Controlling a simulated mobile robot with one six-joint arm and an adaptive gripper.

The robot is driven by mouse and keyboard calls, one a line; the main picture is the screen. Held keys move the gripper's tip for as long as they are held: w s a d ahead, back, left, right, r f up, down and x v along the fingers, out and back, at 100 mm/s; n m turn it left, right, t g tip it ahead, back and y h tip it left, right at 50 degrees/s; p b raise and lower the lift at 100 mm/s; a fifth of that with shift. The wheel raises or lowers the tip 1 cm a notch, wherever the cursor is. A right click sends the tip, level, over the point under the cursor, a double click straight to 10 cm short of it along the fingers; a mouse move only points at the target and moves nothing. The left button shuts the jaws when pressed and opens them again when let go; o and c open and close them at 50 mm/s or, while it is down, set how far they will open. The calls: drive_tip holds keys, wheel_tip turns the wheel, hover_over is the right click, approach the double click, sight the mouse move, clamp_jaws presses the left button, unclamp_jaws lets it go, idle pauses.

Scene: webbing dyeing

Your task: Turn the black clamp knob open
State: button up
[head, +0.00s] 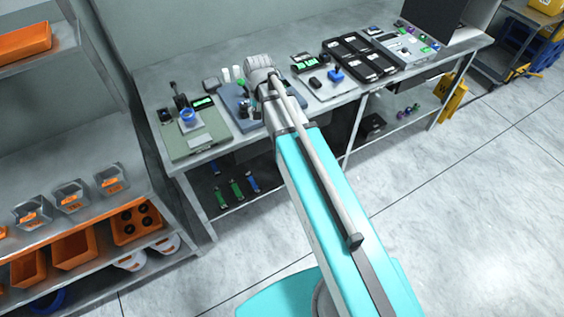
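Several small fixtures stand on the grey workbench (150,75). A dark upright part (173,88) and a blue round part (187,115) stand on the grey-green board (200,142) at the bench's left end. A small black knob-like part (315,82) sits on a pale plate (330,93) right of my arm. I cannot tell which dark part is the clamp knob or how it is turned. My teal and grey arm reaches over the blue-grey fixture (230,97) and hides part of it. My gripper's fingers cannot be made out here.
Black cases (362,55) and a device with coloured buttons (400,45) lie further right on the bench. A shelf rack with orange bins (75,248) stands close on the left. A yellow sign (453,101) stands by the bench's right end. The floor at right is clear.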

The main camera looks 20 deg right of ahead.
drive_tip(key=s+d+f+n+b, duration=0.3)
drive_tip(key=s+f+b, duration=0.5)
drive_tip(key=s, duration=0.4)
drive_tip(key=shift+s+f, duration=0.3)
